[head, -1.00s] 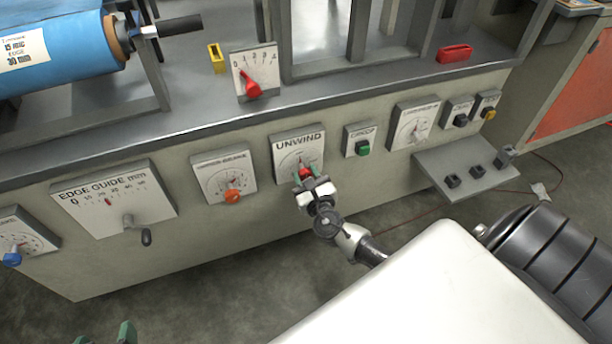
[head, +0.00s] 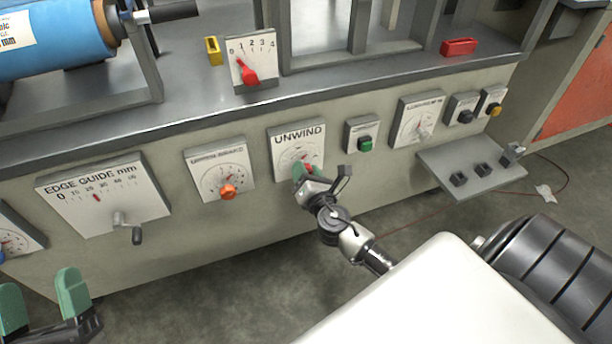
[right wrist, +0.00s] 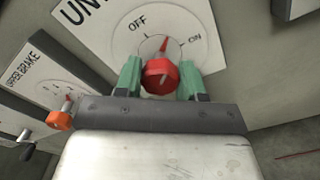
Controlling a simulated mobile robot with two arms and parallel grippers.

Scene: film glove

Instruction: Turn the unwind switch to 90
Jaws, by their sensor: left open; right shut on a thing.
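The unwind panel (head: 284,138) is a white dial plate on the machine's front. Its red switch knob (right wrist: 160,77) sits between the green fingers of my right gripper (right wrist: 159,80), which is shut on it. The knob's red pointer stands between the OFF and ON marks in the right wrist view. In the head view my right gripper (head: 303,174) covers most of the knob. My left gripper (head: 40,284) is open and empty at the lower left, apart from the machine.
The upper brake panel (head: 219,165) with an orange knob is left of the unwind panel. A green button (head: 365,144) is to its right. The edge guide panel (head: 90,205) has a crank sticking out. A grey shelf (head: 440,165) juts out at right.

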